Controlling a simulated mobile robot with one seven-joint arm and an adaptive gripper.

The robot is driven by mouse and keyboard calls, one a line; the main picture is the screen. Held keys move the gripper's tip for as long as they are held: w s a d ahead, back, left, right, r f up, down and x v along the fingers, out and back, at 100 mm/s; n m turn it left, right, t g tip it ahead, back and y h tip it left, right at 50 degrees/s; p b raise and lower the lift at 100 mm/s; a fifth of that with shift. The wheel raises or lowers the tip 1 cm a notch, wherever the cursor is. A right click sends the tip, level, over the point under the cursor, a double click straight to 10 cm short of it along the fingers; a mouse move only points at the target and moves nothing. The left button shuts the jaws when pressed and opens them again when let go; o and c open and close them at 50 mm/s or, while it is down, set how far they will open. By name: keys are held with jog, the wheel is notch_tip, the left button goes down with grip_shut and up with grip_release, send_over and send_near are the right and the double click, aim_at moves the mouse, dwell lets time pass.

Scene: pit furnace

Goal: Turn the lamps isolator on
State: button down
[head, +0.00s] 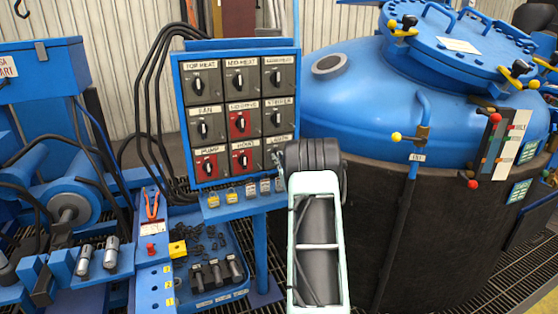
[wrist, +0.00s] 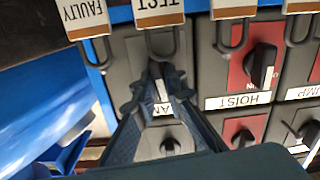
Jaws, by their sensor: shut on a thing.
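The isolator panel (head: 184,95) is a blue frame of grey and red switch boxes with black rotary knobs. The lower-right grey box, right of the red HOIST box, is mostly hidden by my arm in the head view; its label there is partly covered. In the wrist view, where the panel appears upside down, this grey lamps isolator box (wrist: 124,50) is in the middle, its label partly hidden by my fingers. My gripper (wrist: 158,88) is shut on its knob (wrist: 161,90). The knob shows only in part, so its exact position cannot be told.
The HOIST isolator (wrist: 240,75) sits close beside. A blue tray (head: 240,289) of dark parts lies lower down. The large blue-lidded furnace (head: 375,85) stands to the right.

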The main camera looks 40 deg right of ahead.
jog(key=shift+m, duration=0.6)
jog(key=shift+f+m, duration=0.1)
jog(key=shift+m, duration=0.2)
jog(key=c, duration=2.2)
grip_release()
jog(key=shift+c, duration=0.2)
jog(key=shift+s, duration=0.1)
jog(key=v, duration=1.2)
